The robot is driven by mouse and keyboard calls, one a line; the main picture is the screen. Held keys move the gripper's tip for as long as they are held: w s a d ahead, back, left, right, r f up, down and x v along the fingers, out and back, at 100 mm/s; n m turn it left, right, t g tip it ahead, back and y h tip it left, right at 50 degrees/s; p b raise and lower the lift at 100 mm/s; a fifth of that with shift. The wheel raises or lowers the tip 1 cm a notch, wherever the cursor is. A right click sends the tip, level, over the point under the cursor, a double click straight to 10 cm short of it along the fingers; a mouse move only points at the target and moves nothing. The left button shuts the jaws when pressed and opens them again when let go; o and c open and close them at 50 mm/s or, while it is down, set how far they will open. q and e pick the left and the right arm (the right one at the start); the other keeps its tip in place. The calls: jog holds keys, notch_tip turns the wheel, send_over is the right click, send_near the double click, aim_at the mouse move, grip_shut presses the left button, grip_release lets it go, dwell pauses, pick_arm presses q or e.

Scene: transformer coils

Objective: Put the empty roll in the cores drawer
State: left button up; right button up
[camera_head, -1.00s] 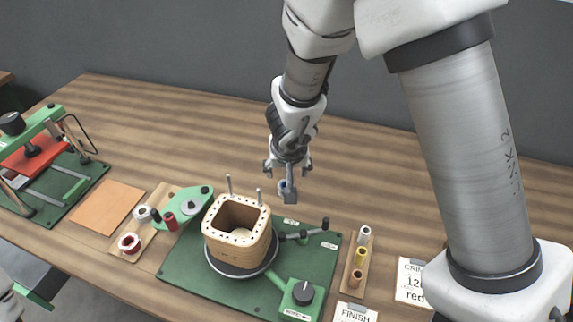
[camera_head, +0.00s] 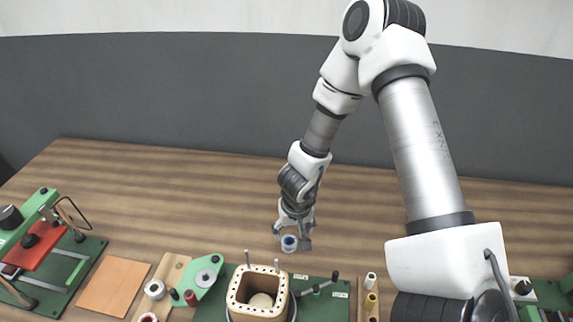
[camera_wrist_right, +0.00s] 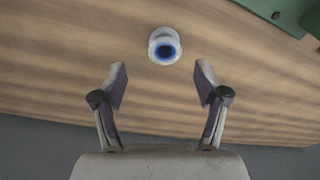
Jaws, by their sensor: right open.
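A short white roll with a blue inside (camera_head: 289,243) is on the wooden table behind the winding station; I take it as the empty roll. In the right wrist view the roll (camera_wrist_right: 165,46) shows just beyond the fingertips, with no finger touching it. My right gripper (camera_head: 294,238) is open and empty, pointing down close to the roll. The right wrist view shows its two fingers (camera_wrist_right: 161,75) spread apart. My left gripper is out of view. No drawer shows in these frames.
A wooden coil former (camera_head: 258,291) stands on a green base, with upright pins at its back. Small spools (camera_head: 155,289) are at left and a spool rack (camera_head: 368,297) at right. A copper-coloured sheet (camera_head: 114,285) lies farther left. The table (camera_head: 180,190) behind is clear.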

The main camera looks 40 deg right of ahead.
aim_at(289, 239)
jog(key=f, duration=0.1)
jog(key=w+f+b, duration=0.1)
jog(key=f, duration=0.1)
jog(key=f+b, duration=0.1)
jog(key=f, duration=0.1)
jog(key=shift+w+a+f, duration=0.1)
jog(key=shift+w+f, duration=0.05)
jog(key=shift+w, duration=0.25)
jog(key=shift+w+f, duration=0.1)
jog(key=shift+f, duration=0.25)
jog(key=shift+s+d+r, duration=0.1)
jog(key=shift+s+d, duration=0.1)
jog(key=shift+a, duration=0.1)
jog(key=c, duration=1)
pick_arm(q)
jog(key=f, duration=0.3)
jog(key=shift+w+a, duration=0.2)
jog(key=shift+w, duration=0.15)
pick_arm(e)
jog(key=shift+c, duration=0.2)
jog(key=shift+r, duration=0.1)
